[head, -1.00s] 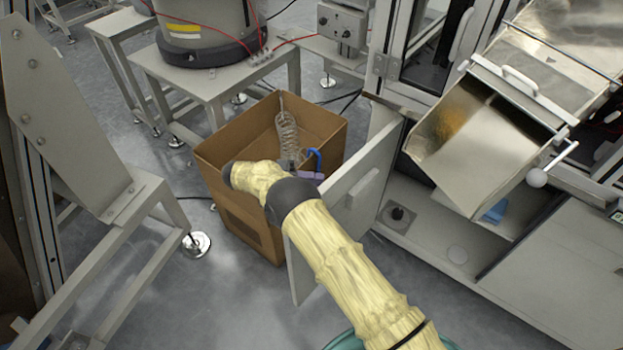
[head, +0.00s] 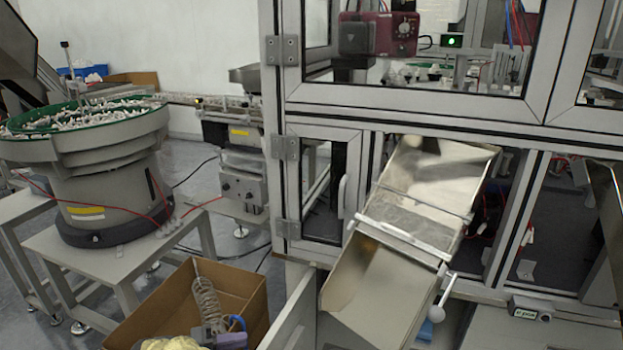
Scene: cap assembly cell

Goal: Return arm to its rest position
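Only a small piece of my arm's yellow sleeve (head: 172,344) shows, at the bottom edge of the head view, in front of the open cardboard box (head: 245,297). My gripper cannot be made out. Its fingers are hidden or below the picture, so I cannot see whether it holds anything.
A clear coil (head: 206,298) and a grey-purple part with a blue piece (head: 235,338) show at the box. A bowl feeder (head: 85,130) stands on a table at left. A metal chute (head: 385,290) and framed machine (head: 280,130) fill the right. Floor is partly clear behind the box.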

